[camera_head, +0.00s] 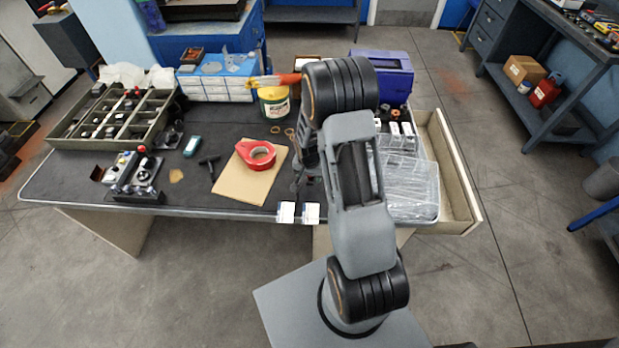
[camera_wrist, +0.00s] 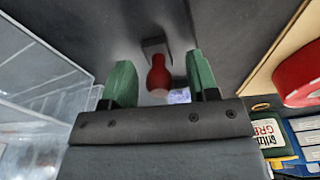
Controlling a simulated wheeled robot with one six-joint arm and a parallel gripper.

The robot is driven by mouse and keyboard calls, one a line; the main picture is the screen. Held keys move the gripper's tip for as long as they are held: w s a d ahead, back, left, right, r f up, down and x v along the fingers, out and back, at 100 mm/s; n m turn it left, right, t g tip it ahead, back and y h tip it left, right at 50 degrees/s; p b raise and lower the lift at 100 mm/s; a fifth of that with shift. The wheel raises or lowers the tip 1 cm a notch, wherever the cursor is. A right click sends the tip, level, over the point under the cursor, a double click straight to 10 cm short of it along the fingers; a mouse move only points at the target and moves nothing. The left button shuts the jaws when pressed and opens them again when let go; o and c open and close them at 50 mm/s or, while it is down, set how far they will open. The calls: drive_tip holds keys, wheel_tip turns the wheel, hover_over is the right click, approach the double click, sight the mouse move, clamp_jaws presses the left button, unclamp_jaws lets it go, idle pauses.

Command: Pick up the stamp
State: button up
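The stamp, with a red handle (camera_wrist: 158,75) and a dark block-like base, shows in the wrist view beyond my gripper. My gripper (camera_wrist: 161,80) has green fingertips, spread apart on either side of the handle. Gaps show between the handle and both fingers, so it is open and holds nothing. How deep the handle sits between the fingertips is hard to tell. In the head view my arm covers most of the gripper area, and I cannot make out the stamp clearly there.
A red tape roll (camera_head: 262,153) lies on a cardboard sheet (camera_head: 236,187) left of my arm. A yellow-green tub (camera_head: 273,104) stands behind.

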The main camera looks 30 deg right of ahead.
drive_tip(key=c, duration=1)
drive_tip(key=shift+o, duration=0.2)
wheel_tip(320, 180, up, 10)
drive_tip(key=shift+r+b, duration=0.1)
drive_tip(key=shift+b, duration=0.2)
drive_tip(key=o, duration=0.3)
drive_tip(key=shift+c, duration=0.8)
